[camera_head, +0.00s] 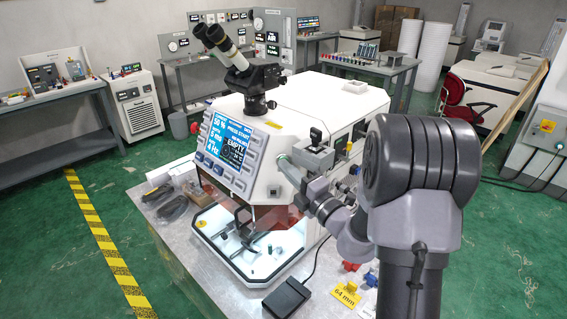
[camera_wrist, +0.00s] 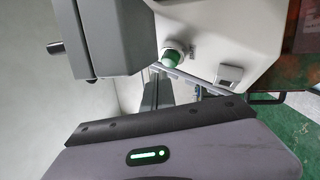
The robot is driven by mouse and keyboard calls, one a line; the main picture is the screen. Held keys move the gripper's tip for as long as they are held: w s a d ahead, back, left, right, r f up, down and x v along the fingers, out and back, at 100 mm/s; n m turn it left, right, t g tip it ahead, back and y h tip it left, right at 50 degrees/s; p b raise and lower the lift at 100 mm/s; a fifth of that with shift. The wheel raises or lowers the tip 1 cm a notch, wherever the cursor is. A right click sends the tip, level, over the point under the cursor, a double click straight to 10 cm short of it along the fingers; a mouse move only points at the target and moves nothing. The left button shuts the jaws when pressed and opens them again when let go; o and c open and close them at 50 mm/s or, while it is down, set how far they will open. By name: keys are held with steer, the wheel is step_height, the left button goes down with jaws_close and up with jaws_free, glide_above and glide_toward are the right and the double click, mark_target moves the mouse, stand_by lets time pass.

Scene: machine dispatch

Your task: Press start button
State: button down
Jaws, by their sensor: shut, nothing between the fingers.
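The green round button (camera_wrist: 172,58) in a silver collar sits on the machine's white face in the wrist view. In the head view the button area (camera_head: 283,159) is small and partly covered by my gripper. My gripper (camera_head: 292,171) is shut and empty, reaching from the right close to the button. Whether it touches the button cannot be told. In the wrist view, my dark-edged wrist body fills the bottom and the fingertips are hard to make out.
A grey box with a black knob (camera_head: 316,136) sits just above my gripper; it also shows in the wrist view (camera_wrist: 100,38). A small square switch (camera_wrist: 229,75) is below the button on the machine. A black pedal (camera_head: 288,298) lies in front. A microscope (camera_head: 252,80) stands on top.

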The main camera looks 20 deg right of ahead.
steer(key=shift+w, duration=0.1)
stand_by(0.7)
steer(key=shift+w+d+f, duration=0.15)
steer(key=shift+w, duration=0.1)
steer(key=shift+w+d+f+p, duration=0.1)
steer(key=shift+w+d+p, duration=0.05)
steer(key=shift+w+p, duration=0.25)
stand_by(0.5)
steer(key=shift+s, duration=0.1)
steer(key=shift+s+a+r, duration=0.25)
steer(key=shift+s+a, duration=0.05)
steer(key=shift+s, duration=0.35)
steer(key=s, duration=0.1)
steer(key=s+a+r, duration=0.1)
steer(key=s, duration=0.1)
steer(key=s+p, duration=0.1)
steer(key=shift+s+a+r, duration=0.2)
steer(key=shift+a+r, duration=0.1)
steer(key=shift+a, duration=0.1)
stand_by(0.7)
